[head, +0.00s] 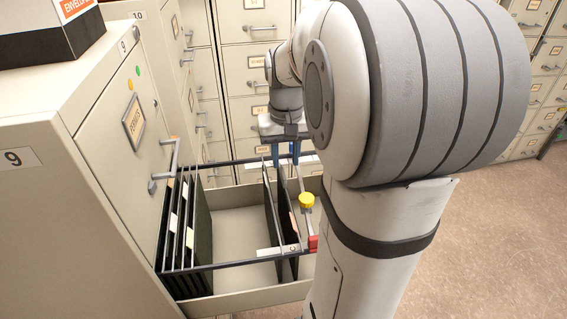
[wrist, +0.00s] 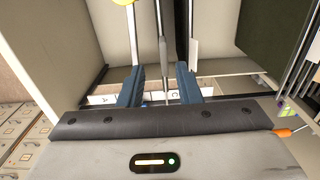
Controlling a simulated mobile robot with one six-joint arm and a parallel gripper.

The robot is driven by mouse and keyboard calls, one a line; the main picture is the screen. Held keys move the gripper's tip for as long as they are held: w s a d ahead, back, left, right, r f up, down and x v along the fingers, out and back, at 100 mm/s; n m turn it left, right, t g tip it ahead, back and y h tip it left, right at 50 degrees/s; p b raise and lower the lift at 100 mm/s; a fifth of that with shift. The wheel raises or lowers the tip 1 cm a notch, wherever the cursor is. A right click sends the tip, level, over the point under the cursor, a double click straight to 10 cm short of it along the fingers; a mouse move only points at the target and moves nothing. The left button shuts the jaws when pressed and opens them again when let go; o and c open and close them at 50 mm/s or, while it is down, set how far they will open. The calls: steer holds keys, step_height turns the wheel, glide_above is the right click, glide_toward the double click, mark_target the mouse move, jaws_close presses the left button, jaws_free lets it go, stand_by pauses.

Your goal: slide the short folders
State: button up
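The open drawer (head: 232,300) of the cabinet marked 9 holds dark hanging folders on two rails. A small group of dark folders (head: 280,222) hangs apart, toward the right end. My gripper (head: 285,158) is above the far rail near this small group, its blue fingers pointing down. In the wrist view my gripper (wrist: 160,86) has its fingers apart, with thin folder edges (wrist: 163,55) showing between them. I cannot tell whether the fingers touch them. Which folders are short is unclear.
A yellow knob (head: 306,201) and a red piece (head: 313,243) are at the drawer's right end, beside my arm. Bare drawer floor (head: 235,232) lies between the folder groups. More cabinets (head: 245,60) stand behind. An envelope box (head: 45,30) sits on top of the cabinet.

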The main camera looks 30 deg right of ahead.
mark_target(284, 173)
steer(key=f, duration=0.2)
steer(key=shift+w+a+f, duration=0.15)
steer(key=shift+w+f, duration=0.05)
steer(key=shift+f, duration=0.15)
steer(key=shift+s+f, duration=0.1)
steer(key=shift+f, duration=0.55)
jaws_close()
